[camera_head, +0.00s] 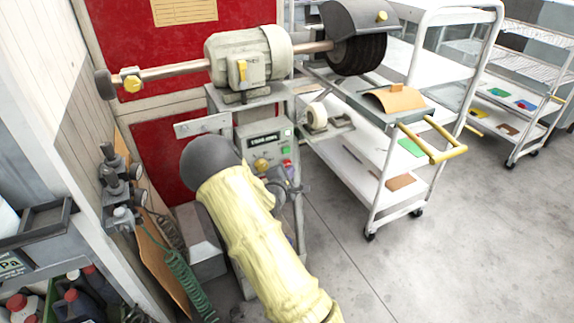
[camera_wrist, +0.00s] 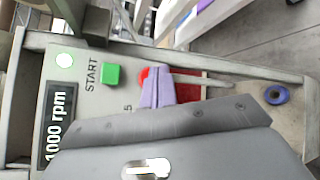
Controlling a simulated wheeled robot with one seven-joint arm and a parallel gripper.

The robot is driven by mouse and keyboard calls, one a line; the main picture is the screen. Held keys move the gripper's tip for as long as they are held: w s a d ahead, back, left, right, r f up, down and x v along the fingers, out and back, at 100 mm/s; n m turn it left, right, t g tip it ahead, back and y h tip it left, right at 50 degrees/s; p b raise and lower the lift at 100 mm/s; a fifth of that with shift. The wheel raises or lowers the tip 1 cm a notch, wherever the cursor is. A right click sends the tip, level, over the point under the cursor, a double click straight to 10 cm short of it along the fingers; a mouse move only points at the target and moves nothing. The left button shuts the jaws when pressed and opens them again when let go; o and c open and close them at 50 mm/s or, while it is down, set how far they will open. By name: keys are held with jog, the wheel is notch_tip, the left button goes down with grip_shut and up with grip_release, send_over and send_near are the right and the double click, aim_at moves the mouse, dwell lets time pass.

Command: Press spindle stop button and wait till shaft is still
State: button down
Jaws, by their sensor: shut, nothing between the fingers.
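The control panel (camera_head: 250,133) is on the stand under the grey motor (camera_head: 232,52). In the wrist view its display (camera_wrist: 58,125) reads 1000 rpm. The green START button (camera_wrist: 112,75) is uncovered. The red stop button (camera_wrist: 144,74) is partly hidden behind the purple-grey fingertips of my gripper (camera_wrist: 157,88), which is shut and empty. The tips are at the button; I cannot tell whether they touch it. In the head view my gripper (camera_head: 287,187) is just below the panel's buttons. The shaft (camera_head: 172,72) runs out of the motor both ways; one still picture does not show its motion.
A dark wheel under a guard (camera_head: 350,17) is on the shaft's right end. A white cart (camera_head: 345,180) with a yellow handle stands to the right. Valves and a green coiled hose (camera_head: 188,285) are at left. The floor at lower right is clear.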

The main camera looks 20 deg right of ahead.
jog(key=shift+w, duration=0.15)
dwell(0.6)
jog(key=shift+w+p, duration=0.3)
jog(key=shift+p, duration=0.05)
jog(key=shift+w, duration=0.4)
dwell(0.8)
jog(key=shift+s, duration=0.1)
jog(key=shift+s+p, duration=0.4)
jog(key=shift+s, duration=0.35)
jog(key=s, duration=0.5)
jog(key=shift+p, duration=0.35)
dwell(0.4)
